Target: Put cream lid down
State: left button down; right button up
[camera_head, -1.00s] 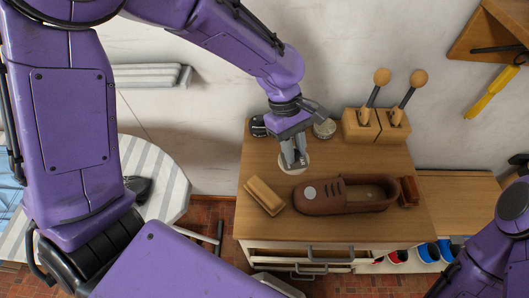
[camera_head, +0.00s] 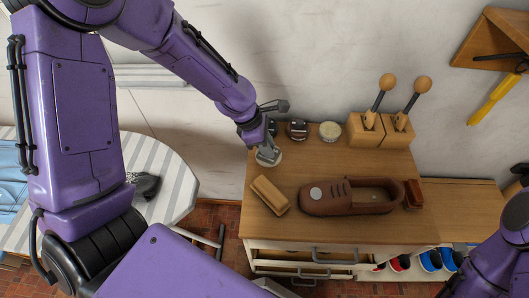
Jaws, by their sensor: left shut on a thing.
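The cream lid (camera_head: 264,162) is a small pale disc at the fingertips of my left gripper (camera_head: 268,151). The gripper is shut on it, over the left back part of the wooden cabinet top (camera_head: 330,170). I cannot tell whether the lid touches the wood. Just behind stand a dark round tin (camera_head: 297,129) and a pale-topped tin (camera_head: 330,131). Another dark tin (camera_head: 272,126) is partly hidden by my left gripper. My right arm shows at the lower right, but its gripper is out of view.
A wooden brush-like block (camera_head: 269,195) lies in front of the lid. A brown shoe (camera_head: 335,198) lies in the middle, with a small red-brown block (camera_head: 413,194) beside it. Shoe trees in wooden blocks (camera_head: 366,130) stand at the back. A striped table (camera_head: 172,185) is left.

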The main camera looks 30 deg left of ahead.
pick_arm(q)
jog(key=shift+w+a+f, duration=0.15)
jog(key=shift+a+f, duration=0.1)
jog(key=shift+f, duration=0.15)
jog(key=f, duration=0.3)
jog(key=shift+a+f, duration=0.3)
jog(key=shift+a, duration=0.1)
jog(key=shift+w+f, duration=0.15)
jog(key=shift+f, duration=0.05)
jog(key=c, duration=0.9)
grip_release()
jog(key=shift+f, duration=0.1)
jog(key=shift+c, duration=0.2)
